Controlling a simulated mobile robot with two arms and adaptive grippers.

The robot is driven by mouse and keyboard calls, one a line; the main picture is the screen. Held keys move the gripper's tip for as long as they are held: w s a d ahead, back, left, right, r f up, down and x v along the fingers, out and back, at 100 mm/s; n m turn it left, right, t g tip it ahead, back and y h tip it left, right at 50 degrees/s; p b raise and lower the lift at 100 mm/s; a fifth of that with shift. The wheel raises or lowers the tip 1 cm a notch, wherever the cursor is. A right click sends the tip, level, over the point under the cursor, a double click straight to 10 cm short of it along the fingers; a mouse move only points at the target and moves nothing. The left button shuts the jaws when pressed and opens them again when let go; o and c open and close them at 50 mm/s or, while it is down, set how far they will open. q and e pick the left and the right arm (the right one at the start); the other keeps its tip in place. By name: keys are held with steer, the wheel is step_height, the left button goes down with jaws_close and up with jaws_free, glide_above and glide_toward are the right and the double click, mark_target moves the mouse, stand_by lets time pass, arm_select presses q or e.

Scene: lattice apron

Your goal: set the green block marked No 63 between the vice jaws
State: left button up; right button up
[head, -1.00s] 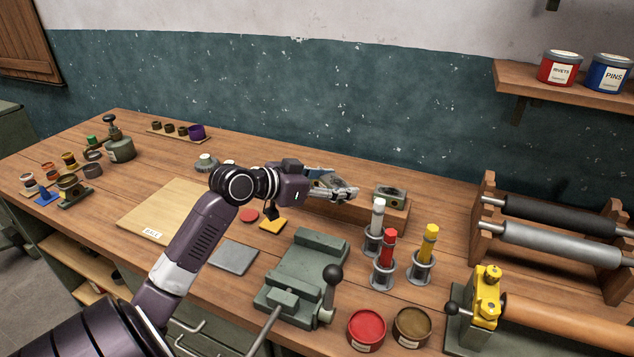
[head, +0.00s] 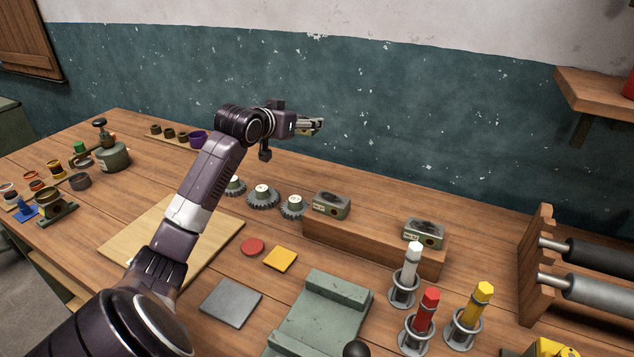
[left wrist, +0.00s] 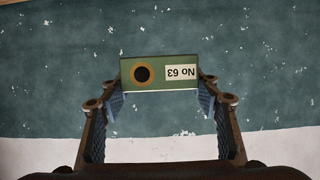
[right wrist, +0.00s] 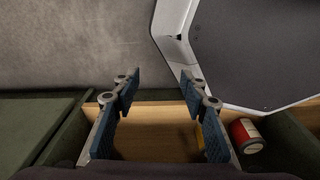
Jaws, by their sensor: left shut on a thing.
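The green block marked No 63 (left wrist: 160,73) is held between the fingertips of my left gripper (left wrist: 161,100). Its label reads upside down in the left wrist view, beside a dark round hole with a brown ring. In the head view my left gripper (head: 311,126) is raised above the bench, against the teal wall, and the block is hard to make out there. The grey-green vice (head: 318,315) stands at the front of the bench, cut off by the lower edge. My right gripper (right wrist: 160,90) is open and empty, off the head view.
Two similar blocks, left (head: 330,205) and right (head: 424,233), sit on a wooden riser (head: 370,241). White, red (head: 427,306) and yellow sticks stand in holders right of the vice. A grey plate (head: 231,303) lies left of it. Below my right gripper is an open wooden compartment.

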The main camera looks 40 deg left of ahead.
mark_target(302, 133)
arm_select(q)
steer(key=f, duration=0.2)
steer(key=d+f, duration=0.1)
steer(key=shift+s+f, duration=0.25)
steer(key=shift+s, duration=0.15)
steer(key=f, duration=0.6)
steer(key=f+p, duration=0.1)
steer(key=f, duration=0.3)
steer(key=shift+w+a, duration=0.2)
steer(key=shift+a, duration=0.05)
step_height(302, 133, down, 3)
steer(key=shift+f, duration=0.55)
arm_select(e)
steer(key=shift+g, duration=0.3)
steer(key=s+d, duration=0.1)
steer(key=s+d+r, duration=0.1)
steer(key=s, duration=0.1)
steer(key=shift+s+d, duration=0.3)
